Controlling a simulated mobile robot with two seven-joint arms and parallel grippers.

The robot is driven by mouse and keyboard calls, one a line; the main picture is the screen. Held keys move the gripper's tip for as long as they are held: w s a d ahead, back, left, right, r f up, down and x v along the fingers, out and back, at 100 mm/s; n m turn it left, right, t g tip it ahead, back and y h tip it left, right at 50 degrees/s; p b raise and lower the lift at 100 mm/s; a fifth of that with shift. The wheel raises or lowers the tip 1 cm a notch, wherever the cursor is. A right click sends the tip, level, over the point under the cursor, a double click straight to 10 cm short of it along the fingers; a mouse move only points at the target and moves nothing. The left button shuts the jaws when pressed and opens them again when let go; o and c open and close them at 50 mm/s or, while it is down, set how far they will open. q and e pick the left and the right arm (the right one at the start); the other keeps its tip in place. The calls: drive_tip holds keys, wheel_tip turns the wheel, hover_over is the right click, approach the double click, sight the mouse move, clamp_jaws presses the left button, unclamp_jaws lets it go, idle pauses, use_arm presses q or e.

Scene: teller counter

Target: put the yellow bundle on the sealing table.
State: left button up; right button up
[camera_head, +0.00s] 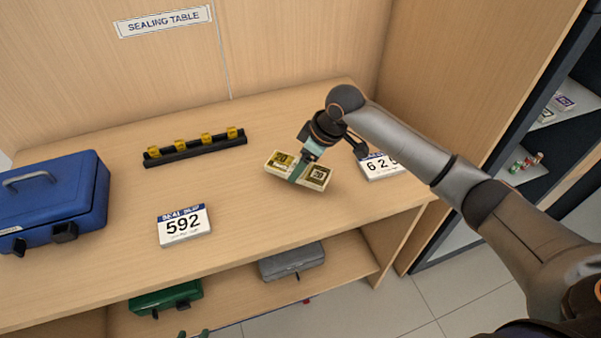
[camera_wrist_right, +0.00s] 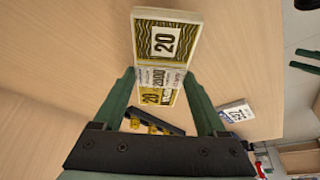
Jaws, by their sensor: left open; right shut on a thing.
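The yellow bundle (camera_head: 316,176), banknotes marked 20 with a pale band, is at the right part of the sealing table (camera_head: 250,200). My right gripper (camera_head: 302,166) is shut on its banded middle from above. I cannot tell whether the bundle touches the tabletop. In the right wrist view the bundle (camera_wrist_right: 168,42) sits between the green fingers (camera_wrist_right: 165,90). Only the green fingertips of my left gripper (camera_head: 194,333) show at the bottom edge of the head view, apart and empty, away from the bundle.
Green (camera_head: 168,299) and grey (camera_head: 292,262) boxes sit on the shelf below. The table's middle is clear.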

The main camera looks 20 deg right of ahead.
drive_tip(key=shift+w+a+f, duration=0.1)
drive_tip(key=shift+w+f, duration=0.05)
drive_tip(key=shift+f, duration=1.6)
drive_tip(key=o, duration=1.4)
drive_tip(key=shift+f, duration=0.1)
drive_tip(key=shift+c, duration=0.2)
drive_tip(key=p+v, duration=0.1)
drive_tip(key=v, duration=1.1)
drive_tip(key=shift+a, duration=0.1)
